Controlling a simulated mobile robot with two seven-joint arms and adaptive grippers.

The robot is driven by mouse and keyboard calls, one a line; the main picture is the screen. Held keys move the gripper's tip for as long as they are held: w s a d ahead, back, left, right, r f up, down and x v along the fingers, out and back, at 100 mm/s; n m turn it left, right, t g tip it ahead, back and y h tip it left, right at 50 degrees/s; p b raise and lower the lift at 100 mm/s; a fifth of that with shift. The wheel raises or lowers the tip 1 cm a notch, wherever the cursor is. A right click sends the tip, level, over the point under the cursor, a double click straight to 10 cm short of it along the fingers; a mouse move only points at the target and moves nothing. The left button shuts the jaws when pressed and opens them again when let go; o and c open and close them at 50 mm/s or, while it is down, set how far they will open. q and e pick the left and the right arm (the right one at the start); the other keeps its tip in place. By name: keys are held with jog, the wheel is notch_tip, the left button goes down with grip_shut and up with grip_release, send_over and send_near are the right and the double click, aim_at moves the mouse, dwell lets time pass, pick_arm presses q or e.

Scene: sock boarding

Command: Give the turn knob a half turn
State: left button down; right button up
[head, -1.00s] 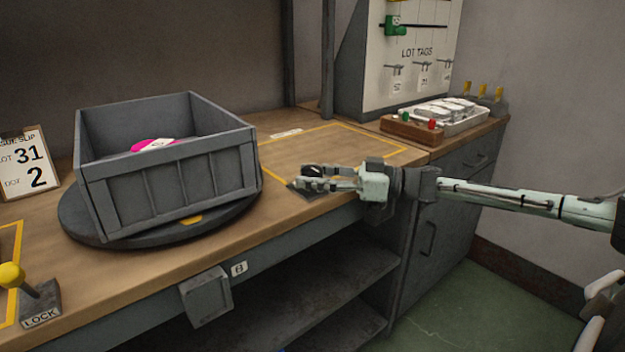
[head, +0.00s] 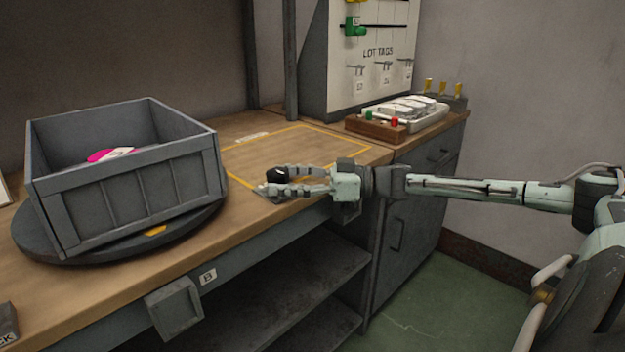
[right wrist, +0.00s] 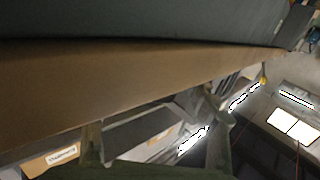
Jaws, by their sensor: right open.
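A small black rounded thing, which looks like the turn knob (head: 276,174), stands at the front of the bench above a dark plate (head: 266,191) in the head view. My right gripper (head: 284,181) reaches in level from the right, its fingers open and pointing left. Its fingertips are at the black thing. I cannot tell whether they touch it or lie on both sides of it. In the right wrist view, the two fingers of my right gripper (right wrist: 154,130) are spread apart with nothing visible between them, and no knob shows there. My left gripper is not in view.
A grey crate (head: 130,200) with a pink item sits on a dark turntable (head: 190,232) at left. A yellow-outlined area (head: 290,150) of the bench behind the gripper is clear. A wooden block with red and green buttons (head: 376,126) and a white tray (head: 432,117) stand at back right.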

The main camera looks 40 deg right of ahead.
jog(key=v, duration=1)
jog(key=shift+s+d, duration=0.2)
jog(key=shift+d, duration=0.05)
jog(key=shift+r, duration=0.1)
